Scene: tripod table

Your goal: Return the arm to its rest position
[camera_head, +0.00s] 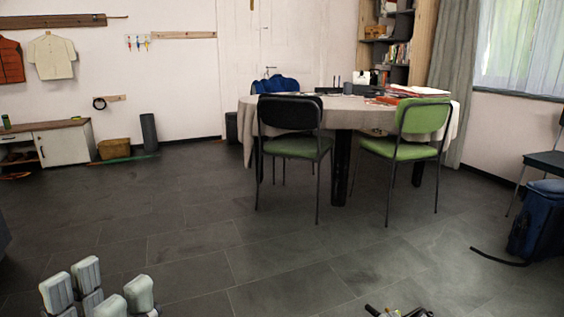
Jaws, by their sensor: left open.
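My left gripper (98,291) shows at the bottom left corner, with its pale grey finger pads pointing up. The pads stand apart and nothing is between them. It is over the dark tiled floor, well away from the table and chairs. The rest of the left arm is cut off by the lower edge. My right gripper cannot be made out.
A round table (350,112) with a pale cloth stands at the back, with green-seated chairs (295,147) (398,150) before it. A low cabinet (66,145) is at the left wall. A blue bag (537,222) is at right. Dark parts (397,312) show at the bottom edge. The middle floor is clear.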

